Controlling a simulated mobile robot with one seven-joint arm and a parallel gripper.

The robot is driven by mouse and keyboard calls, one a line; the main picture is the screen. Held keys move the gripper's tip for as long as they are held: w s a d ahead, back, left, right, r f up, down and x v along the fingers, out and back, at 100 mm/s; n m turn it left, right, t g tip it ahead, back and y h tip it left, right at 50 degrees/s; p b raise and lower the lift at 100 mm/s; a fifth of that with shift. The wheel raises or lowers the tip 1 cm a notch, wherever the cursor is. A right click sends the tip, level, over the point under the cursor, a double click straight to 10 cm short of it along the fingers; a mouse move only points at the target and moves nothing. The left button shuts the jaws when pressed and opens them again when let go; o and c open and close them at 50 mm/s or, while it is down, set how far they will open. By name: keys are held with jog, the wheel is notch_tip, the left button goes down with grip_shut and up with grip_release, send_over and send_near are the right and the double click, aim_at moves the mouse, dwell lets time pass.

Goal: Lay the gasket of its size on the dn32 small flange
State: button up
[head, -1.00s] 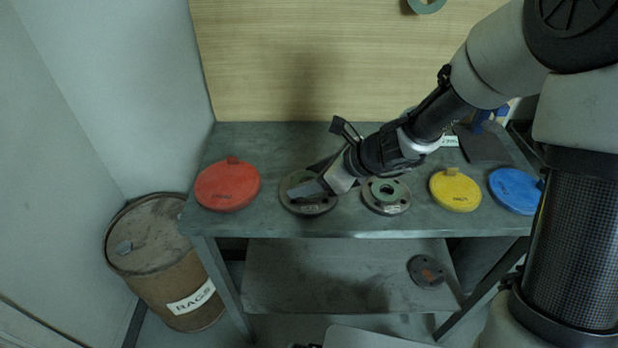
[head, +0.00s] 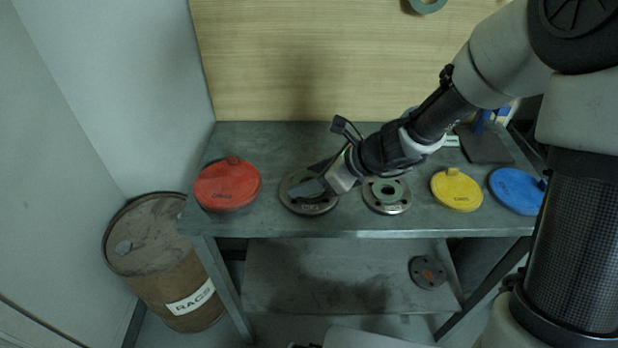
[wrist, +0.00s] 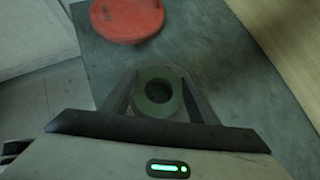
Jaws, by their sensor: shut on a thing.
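My gripper (head: 312,187) is over the left grey flange (head: 322,207) on the bench and hides much of it. In the wrist view my gripper (wrist: 158,92) is shut on a green ring gasket (wrist: 146,103), which sits between the two fingers. I cannot tell whether the gasket touches the flange below. A second grey flange (head: 398,208), to the right, has a green ring (head: 376,189) lying on its face. Both flanges carry small tags that I cannot read, so I cannot tell which is the dn32.
A red cover (head: 227,187) lies left of the flanges, and it shows in the wrist view (wrist: 127,17). Yellow (head: 456,190) and blue (head: 514,190) covers lie to the right. A dark flange (head: 427,272) lies on the lower shelf. A rags drum (head: 160,265) stands left of the bench.

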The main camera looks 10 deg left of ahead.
jog(key=o, duration=1.1)
jog(key=shift+s+d+f, duration=0.15)
jog(key=shift+d+f, duration=0.2)
jog(key=shift+f, duration=0.45)
jog(key=shift+r, duration=0.1)
jog(key=w+r+p+v, duration=0.1)
jog(key=p+v, duration=0.3)
jog(key=v, duration=1.4)
jog(key=shift+a, duration=0.4)
jog(key=s+d+r+n+t+h+p, duration=0.1)
jog(key=s+d+r+n+h+p, duration=0.3)
jog(key=s+d+r+n, duration=0.3)
jog(key=s+d+r+n+t+h+p, duration=0.2)
jog(key=s+d+r+n+h+p, duration=0.2)
jog(key=s+d+r+n, duration=0.3)
notch_tip(320, 180, up, 4)
jog(key=d+n, duration=0.1)
jog(key=n, duration=0.6)
jog(key=shift+s+r+h+p, duration=0.2)
jog(key=shift+h+p, duration=0.1)
jog(key=shift+h, duration=0.1)
